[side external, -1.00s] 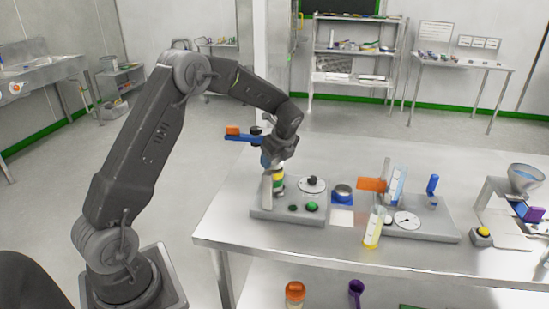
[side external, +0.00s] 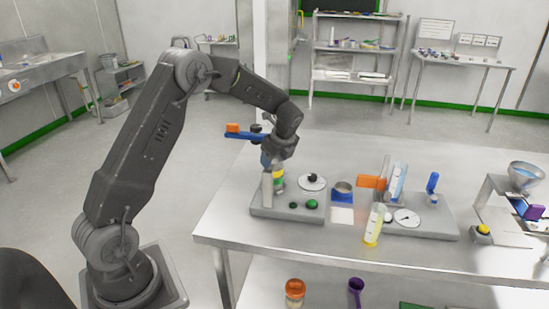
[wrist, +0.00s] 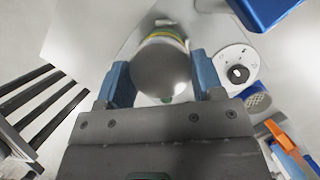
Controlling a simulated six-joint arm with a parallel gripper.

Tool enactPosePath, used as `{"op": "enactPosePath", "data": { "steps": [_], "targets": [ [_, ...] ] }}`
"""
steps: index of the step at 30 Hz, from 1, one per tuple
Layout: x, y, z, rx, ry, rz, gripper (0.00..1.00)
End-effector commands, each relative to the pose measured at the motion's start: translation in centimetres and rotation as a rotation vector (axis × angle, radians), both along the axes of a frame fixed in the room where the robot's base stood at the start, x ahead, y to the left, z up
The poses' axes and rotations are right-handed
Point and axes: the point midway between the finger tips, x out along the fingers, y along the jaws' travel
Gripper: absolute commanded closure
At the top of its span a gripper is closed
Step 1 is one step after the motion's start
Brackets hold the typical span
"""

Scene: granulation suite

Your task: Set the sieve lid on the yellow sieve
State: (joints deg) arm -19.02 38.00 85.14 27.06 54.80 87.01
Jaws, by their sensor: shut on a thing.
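My gripper (side external: 271,162) is over the left end of the grey machine on the table. Its blue fingers are shut on a round grey piece, which looks like the sieve lid (wrist: 160,70), seen from above between them in the wrist view. The yellow sieve (side external: 278,176) stands in a stack with green just below my gripper, beside a pale post. Its yellow edge also shows past the lid in the wrist view (wrist: 166,35). The lid mostly covers the stack from above. I cannot tell whether the lid touches the sieve.
The grey machine (side external: 262,212) has a white dial with a black knob (side external: 312,178) and green buttons to the right of the stack. A blue-based cup (side external: 342,190), an orange-topped holder and a yellow cylinder (side external: 374,226) stand farther right.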

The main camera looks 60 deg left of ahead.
Motion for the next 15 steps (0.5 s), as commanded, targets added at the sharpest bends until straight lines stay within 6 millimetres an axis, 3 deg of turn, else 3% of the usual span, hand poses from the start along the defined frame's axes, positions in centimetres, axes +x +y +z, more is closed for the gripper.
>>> {"op": "enactPosePath", "data": {
  "steps": [11, 12, 15],
  "targets": [
    [0.03, 0.01, -0.06, 0.0, -0.001, 0.0, 0.64],
    [0.03, 0.01, -0.06, 0.0, -0.001, 0.0, 0.36],
    [0.03, 0.01, -0.06, 0.0, -0.001, 0.0, 0.26]
  ]
}}
